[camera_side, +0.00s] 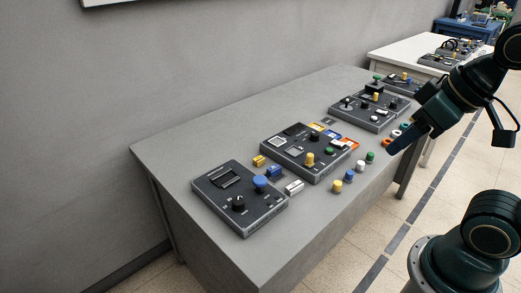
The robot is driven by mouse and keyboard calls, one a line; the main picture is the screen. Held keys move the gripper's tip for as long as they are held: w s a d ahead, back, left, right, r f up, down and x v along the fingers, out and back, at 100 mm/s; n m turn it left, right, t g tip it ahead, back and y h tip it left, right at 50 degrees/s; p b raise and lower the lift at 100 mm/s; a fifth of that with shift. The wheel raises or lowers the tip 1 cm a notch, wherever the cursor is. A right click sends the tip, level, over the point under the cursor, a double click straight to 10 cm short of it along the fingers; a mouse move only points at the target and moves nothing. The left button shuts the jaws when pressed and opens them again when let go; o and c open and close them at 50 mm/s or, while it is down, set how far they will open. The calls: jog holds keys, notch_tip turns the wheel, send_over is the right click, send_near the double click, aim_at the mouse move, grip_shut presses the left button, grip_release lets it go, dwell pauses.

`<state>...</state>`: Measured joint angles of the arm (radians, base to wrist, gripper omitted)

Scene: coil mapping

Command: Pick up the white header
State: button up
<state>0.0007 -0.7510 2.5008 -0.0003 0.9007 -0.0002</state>
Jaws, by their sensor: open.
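The white header (294,188) appears to be the small white block lying on the grey table, just right of the nearest dark panel. It is in line with a blue block (274,172) and a yellow block (259,161). My gripper (394,149) is at the right, pointing down and left, near the table's right edge. It is well apart from the white block and holds nothing visible. The two fingers overlap from this side, so the gap between them is hard to see.
The nearest panel (236,197) and the middle panel (304,152) flank the blocks. Several small round pieces, including a white one (360,166) and a yellow one (337,187), stand along the table's right edge. More panels (369,107) stand farther back. The table's near left corner is clear.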

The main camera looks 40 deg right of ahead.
dwell(0.4)
jog(key=shift+c, duration=0.7)
jog(key=shift+w, duration=0.1)
jog(key=n+g, duration=0.6)
jog(key=n, duration=1.1)
send_over(296, 184)
notch_tip(296, 184, down, 17)
jog(key=shift+f, duration=4.15)
jog(key=shift+f, duration=0.1)
